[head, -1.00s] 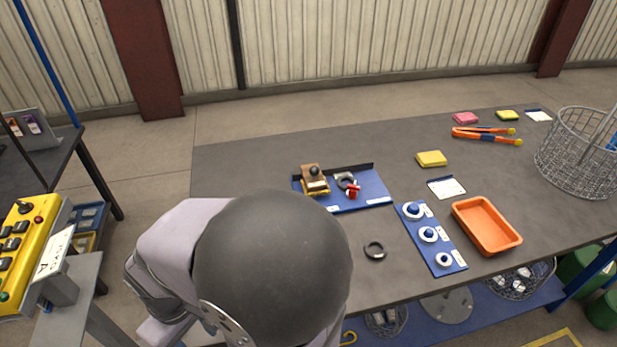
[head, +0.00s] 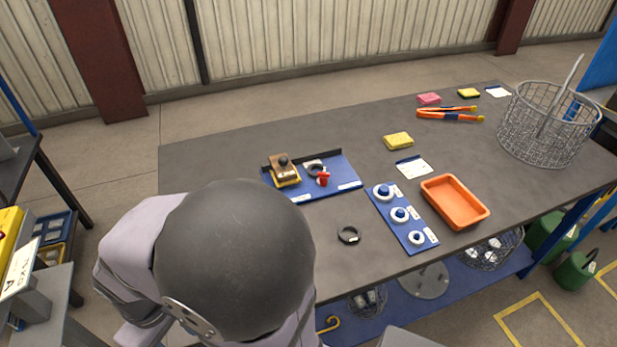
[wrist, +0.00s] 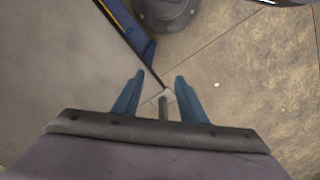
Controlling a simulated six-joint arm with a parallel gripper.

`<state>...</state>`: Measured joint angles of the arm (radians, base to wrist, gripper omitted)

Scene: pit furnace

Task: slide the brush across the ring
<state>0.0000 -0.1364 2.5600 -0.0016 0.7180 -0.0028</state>
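The brush (head: 284,169), a brown wooden block with a dark knob and a yellow base, sits at the left end of a blue tray (head: 341,183) on the table. A dark ring (head: 314,170) lies on the tray just right of the brush, beside a red clamp-like part (head: 323,178). Another dark ring (head: 348,235) lies loose on the table in front of the tray. My gripper (wrist: 160,80) shows in the wrist view with its two blue fingers apart and nothing between them, over the floor. In the head view my arm hides it.
A blue board with white-and-blue round pieces (head: 378,205) and an orange bin (head: 480,214) stand right of the loose ring. A yellow sponge (head: 398,140), orange tongs (head: 450,114) and a wire basket (head: 508,142) are farther back. The table's back left is clear.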

